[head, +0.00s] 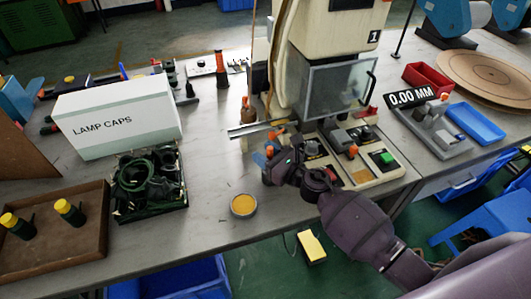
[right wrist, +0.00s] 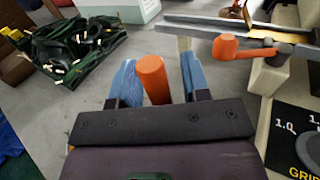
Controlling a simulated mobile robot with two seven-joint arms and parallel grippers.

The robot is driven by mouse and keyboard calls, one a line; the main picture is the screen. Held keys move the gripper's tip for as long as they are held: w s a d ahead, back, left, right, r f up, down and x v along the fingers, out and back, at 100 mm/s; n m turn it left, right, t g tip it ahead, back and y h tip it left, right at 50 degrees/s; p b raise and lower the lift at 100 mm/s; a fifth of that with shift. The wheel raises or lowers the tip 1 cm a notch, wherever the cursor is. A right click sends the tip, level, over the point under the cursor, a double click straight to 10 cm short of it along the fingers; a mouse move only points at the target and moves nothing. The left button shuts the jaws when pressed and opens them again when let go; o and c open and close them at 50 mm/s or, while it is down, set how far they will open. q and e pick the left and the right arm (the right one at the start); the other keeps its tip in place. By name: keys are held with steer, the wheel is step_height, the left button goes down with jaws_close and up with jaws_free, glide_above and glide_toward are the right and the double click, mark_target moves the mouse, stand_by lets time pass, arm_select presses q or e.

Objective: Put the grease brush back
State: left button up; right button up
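An orange handle (right wrist: 151,80), which looks like the grease brush's, stands between the blue fingers of my right gripper (right wrist: 160,82). It leans to the left finger, with a narrow gap towards the right one. Whether the fingers press on it I cannot tell. Its lower end and any bristles are hidden. In the head view the right gripper (head: 267,160) is above the bench at the left front of the machine, with the orange handle (head: 269,151) at its fingers. A round tin with a yellow-brown top (head: 243,205) stands near the bench's front edge. My left gripper is out of view.
The machine (head: 330,40) has an orange-handled lever (right wrist: 225,46) close to the right gripper. A dark crate of black parts (head: 148,185), a LAMP CAPS box (head: 118,118) and a brown tray (head: 60,247) stand left. Bare bench lies around the tin.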

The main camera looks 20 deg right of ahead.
steer(key=shift+r, duration=0.3)
steer(key=v, duration=1.2)
steer(key=shift+b, duration=0.3)
